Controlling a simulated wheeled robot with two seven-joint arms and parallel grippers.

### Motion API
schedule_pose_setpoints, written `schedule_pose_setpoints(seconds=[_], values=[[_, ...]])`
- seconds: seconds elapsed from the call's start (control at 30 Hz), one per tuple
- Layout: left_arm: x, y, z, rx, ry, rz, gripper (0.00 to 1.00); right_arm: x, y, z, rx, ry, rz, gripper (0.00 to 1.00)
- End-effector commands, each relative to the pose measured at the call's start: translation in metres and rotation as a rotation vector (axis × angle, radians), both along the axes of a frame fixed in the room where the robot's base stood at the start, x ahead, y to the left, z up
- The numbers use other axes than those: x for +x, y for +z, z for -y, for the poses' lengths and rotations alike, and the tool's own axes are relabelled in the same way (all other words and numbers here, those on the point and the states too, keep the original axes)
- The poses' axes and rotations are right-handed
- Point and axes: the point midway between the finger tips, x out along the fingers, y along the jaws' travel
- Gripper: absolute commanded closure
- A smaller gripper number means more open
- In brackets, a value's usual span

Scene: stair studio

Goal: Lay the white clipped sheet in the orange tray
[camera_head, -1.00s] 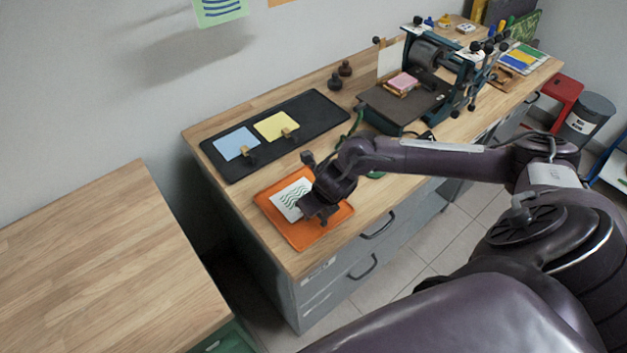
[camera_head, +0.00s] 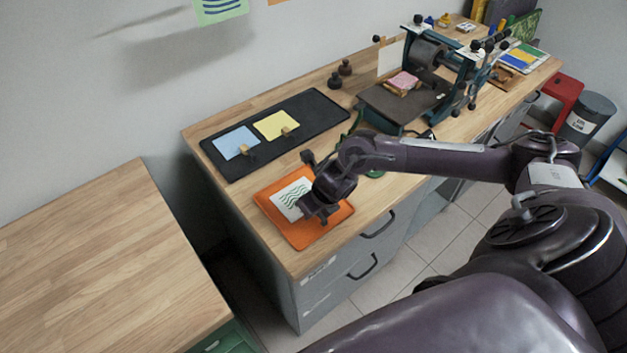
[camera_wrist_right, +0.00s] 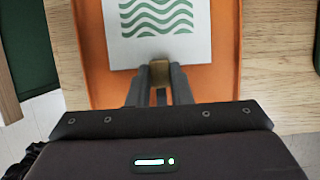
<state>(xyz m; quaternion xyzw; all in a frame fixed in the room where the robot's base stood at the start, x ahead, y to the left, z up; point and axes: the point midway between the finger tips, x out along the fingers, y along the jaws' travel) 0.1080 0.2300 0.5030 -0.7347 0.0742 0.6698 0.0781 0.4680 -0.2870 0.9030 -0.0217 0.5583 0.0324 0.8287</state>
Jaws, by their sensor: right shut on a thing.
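The white sheet (camera_head: 292,199) with green wavy lines is over the orange tray (camera_head: 300,239), inside its outline; I cannot tell whether it touches the tray floor. In the right wrist view the sheet (camera_wrist_right: 158,46) shows above the fingers, with the orange tray (camera_wrist_right: 222,60) around it. My right gripper (camera_wrist_right: 158,75) is shut on the sheet's tan clip (camera_wrist_right: 159,72) at the sheet's near edge. In the head view my right gripper (camera_head: 312,209) covers the sheet's right corner. My left gripper is not in view.
A black mat (camera_head: 318,108) behind the tray holds a blue clipped sheet (camera_head: 236,142) and a yellow clipped sheet (camera_head: 275,124). A dark press (camera_head: 410,100) stands to the right. Another wooden worktop (camera_head: 100,260) at left is bare.

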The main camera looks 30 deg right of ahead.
Motion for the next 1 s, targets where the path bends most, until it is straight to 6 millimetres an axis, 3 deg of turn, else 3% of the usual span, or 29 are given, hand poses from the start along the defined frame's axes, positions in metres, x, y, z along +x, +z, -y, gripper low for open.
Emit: schedule_pose_setpoints(seconds=[0.4, 0.43, 0.6, 1.0], values=[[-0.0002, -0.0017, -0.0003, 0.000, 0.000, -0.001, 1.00, 0.0001, -0.0006, 0.0001, 0.000, 0.000, 0.000, 1.00], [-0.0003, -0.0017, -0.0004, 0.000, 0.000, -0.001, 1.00, 0.0001, -0.0006, 0.0001, 0.000, 0.000, 0.000, 0.80], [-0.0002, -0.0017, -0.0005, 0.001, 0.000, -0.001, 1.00, 0.0001, -0.0006, 0.0001, 0.000, 0.000, 0.000, 0.58], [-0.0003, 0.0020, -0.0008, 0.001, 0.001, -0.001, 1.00, 0.0002, 0.0038, 0.0001, 0.000, 0.000, 0.000, 0.56]])
